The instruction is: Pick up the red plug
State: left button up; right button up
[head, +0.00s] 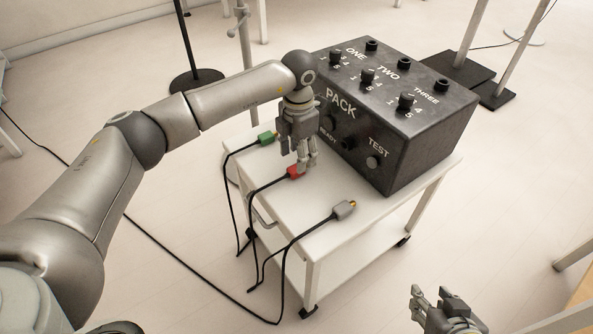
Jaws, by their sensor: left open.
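The red plug (294,172) lies on the white cart top, with its black cable running off the cart's left edge. My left gripper (304,170) points down right at the red plug, its fingers partly covering it. The jaws are open; I cannot tell whether the fingers touch the plug. My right gripper (439,295) is low at the right of the head view, away from the cart, with its fingers spread apart and nothing between them.
A green plug (266,138) and a grey plug (344,209) lie on the white cart (290,215) on either side of the red one. A large black box (400,115) with knobs, sockets and labels stands behind. Black cables hang down to the floor. Stand bases (196,80) stand beyond.

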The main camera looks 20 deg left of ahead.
aim_at(291, 171)
pick_arm(q)
notch_tip(291, 171, down, 4)
jog(key=shift+w+a+b, duration=0.1)
jog(key=shift+b, duration=0.4)
jog(key=shift+f, duration=0.35)
pick_arm(e)
jog(key=w+a+r+t+y, duration=0.1)
jog(key=w+r+t, duration=0.2)
jog(key=w+r, duration=0.1)
jog(key=shift+w+a+t, duration=0.3)
jog(key=shift+w+a, duration=0.05)
jog(key=shift+a, duration=0.05)
pick_arm(q)
jog(key=shift+c, duration=0.4)
pick_arm(e)
jog(key=shift+r, duration=0.1)
pick_arm(q)
jog(key=c, duration=1)
jog(key=shift+c, duration=0.2)
jog(key=shift+r, duration=0.15)
